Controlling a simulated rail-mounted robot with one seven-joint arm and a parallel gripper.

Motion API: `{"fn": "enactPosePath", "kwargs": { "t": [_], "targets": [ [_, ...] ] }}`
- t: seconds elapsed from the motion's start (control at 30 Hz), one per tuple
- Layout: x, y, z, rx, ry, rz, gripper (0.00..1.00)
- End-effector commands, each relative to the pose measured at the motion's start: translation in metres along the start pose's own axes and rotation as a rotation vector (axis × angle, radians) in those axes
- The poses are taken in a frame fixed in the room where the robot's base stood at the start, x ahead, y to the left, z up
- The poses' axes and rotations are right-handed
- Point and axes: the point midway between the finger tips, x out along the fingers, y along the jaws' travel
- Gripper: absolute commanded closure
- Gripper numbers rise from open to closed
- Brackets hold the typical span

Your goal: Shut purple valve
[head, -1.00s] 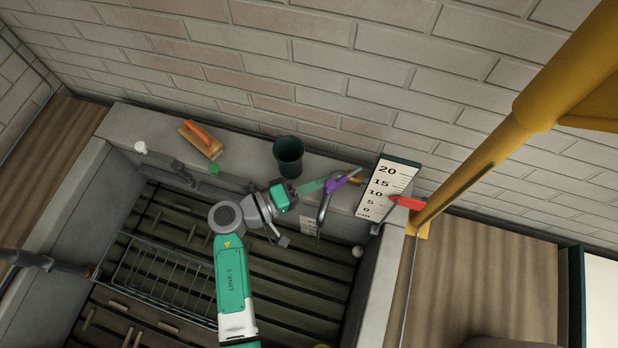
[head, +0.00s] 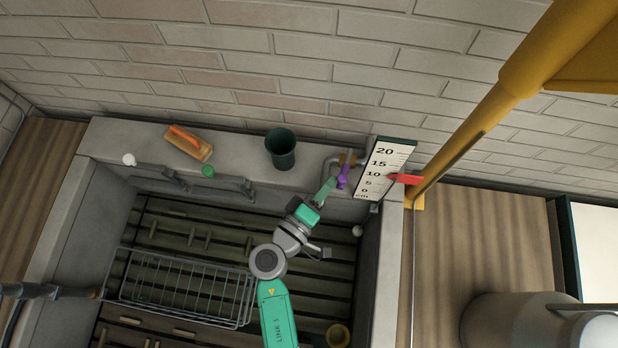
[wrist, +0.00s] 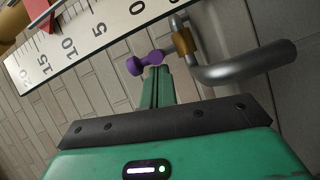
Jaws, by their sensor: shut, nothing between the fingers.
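The purple valve (head: 343,177) is a small lever on a grey pipe (head: 333,162) with a brass fitting (head: 349,158), left of the gauge board. In the wrist view the purple lever (wrist: 146,62) lies across the tips of my fingers, beside the brass fitting (wrist: 185,40) and the bent pipe (wrist: 245,72). My gripper (head: 328,184) is shut and empty. Its fingertips (wrist: 158,72) are right at the lever, close to or touching it; I cannot tell which. They hide part of the lever's near side.
A white gauge board (head: 383,170) with a red pointer (head: 406,179) stands just right of the valve. A yellow post (head: 470,140) rises at right. A wire rack (head: 180,287) lies below.

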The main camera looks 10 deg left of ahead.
Motion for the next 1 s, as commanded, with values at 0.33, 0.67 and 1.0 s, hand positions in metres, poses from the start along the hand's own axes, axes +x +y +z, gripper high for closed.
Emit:
{"fn": "enactPosePath", "kwargs": {
  "t": [0.33, 0.67, 1.0],
  "targets": [
    [0.003, 0.002, 0.014, 0.000, -0.005, 0.001, 1.00],
    [0.003, 0.003, 0.017, -0.001, -0.009, 0.001, 1.00],
    [0.000, 0.003, 0.011, 0.000, -0.010, 0.002, 1.00]
  ]
}}
